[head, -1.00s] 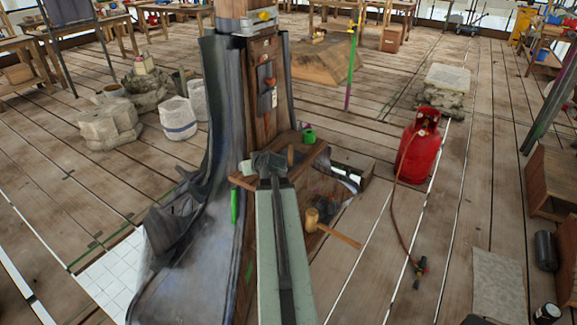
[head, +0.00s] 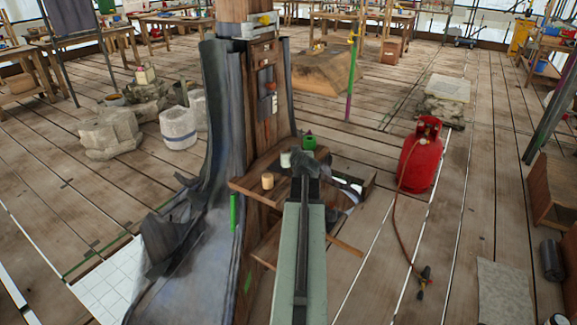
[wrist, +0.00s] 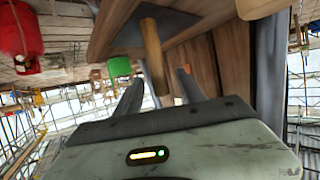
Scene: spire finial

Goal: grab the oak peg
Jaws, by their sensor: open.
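The oak peg (wrist: 152,50) is a slim, light-brown wooden rod in the wrist view, where the scene appears upside down. It stands on a dark patch on the wooden shelf (wrist: 105,30), its free end reaching toward the space between my fingers. My gripper (wrist: 160,88) is open, one finger on each side of the peg in the picture; I see no clear contact. In the head view my gripper (head: 308,162) is over the shelf (head: 250,184), and it seems to hide the peg there.
A short tan cylinder (head: 267,181), a white cylinder (head: 285,159) and a green cup (head: 309,142) stand close to my gripper on the shelf. The wooden post (head: 262,110) rises behind. A red gas bottle (head: 420,155) with a hose stands on the floor at right.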

